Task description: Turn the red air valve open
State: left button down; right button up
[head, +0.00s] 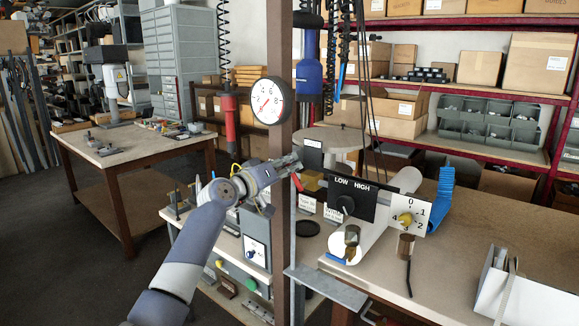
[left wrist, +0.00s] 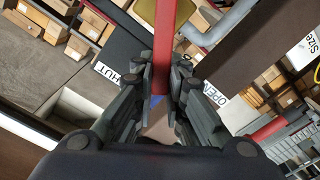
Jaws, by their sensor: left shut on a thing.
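The red air valve's lever (head: 297,182) is on the brown post, beside a brass-coloured valve body (head: 312,181). In the left wrist view the red lever (left wrist: 163,48) runs down between my fingers, with the brass body (left wrist: 178,14) behind it. My left gripper (head: 293,166) is at the lever; in the left wrist view its fingers (left wrist: 161,88) are closed on both sides of it. A SHUT label (left wrist: 118,76) lies left of the lever and an OPEN label (left wrist: 214,94) right of it. The fingers partly hide the lever. My right gripper is out of view.
A round gauge (head: 272,101) is on the brown post (head: 279,45) above the gripper. A red tool (head: 230,118) and a blue tool (head: 309,80) hang on coiled cords nearby. A machine with a LOW/HIGH panel (head: 348,197) stands to the right on the bench.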

pick_arm(q)
jog(key=c, duration=1.6)
grip_release()
jog(key=v, duration=1.2)
